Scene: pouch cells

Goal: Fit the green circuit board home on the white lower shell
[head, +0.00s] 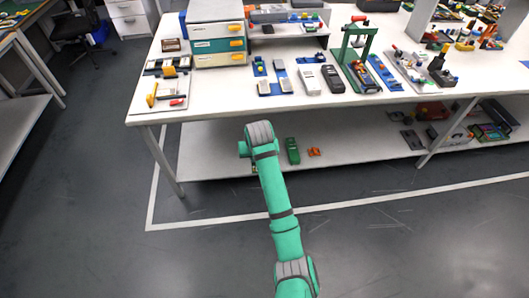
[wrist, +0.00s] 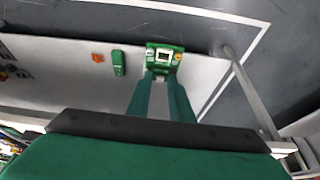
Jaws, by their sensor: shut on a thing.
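My gripper (wrist: 163,78) shows in the wrist view with its two teal fingers shut on the green circuit board (wrist: 151,58). The board has a pale square and small orange parts. In the head view my arm hides most of the gripper and board, in front of the table's lower shelf. A whitish, shell-like piece (head: 309,81) lies on the table top in the head view, between a blue holder and a dark handheld case. It looks like the white lower shell, but it is too small to be sure. My gripper is well below and in front of it.
The white table (head: 215,98) has a front edge above my gripper. Its lower shelf (head: 220,148) holds a green object (head: 292,150) and an orange piece (head: 314,152). A drawer unit (head: 216,35) and a green press frame (head: 356,60) stand on top. The floor in front is clear.

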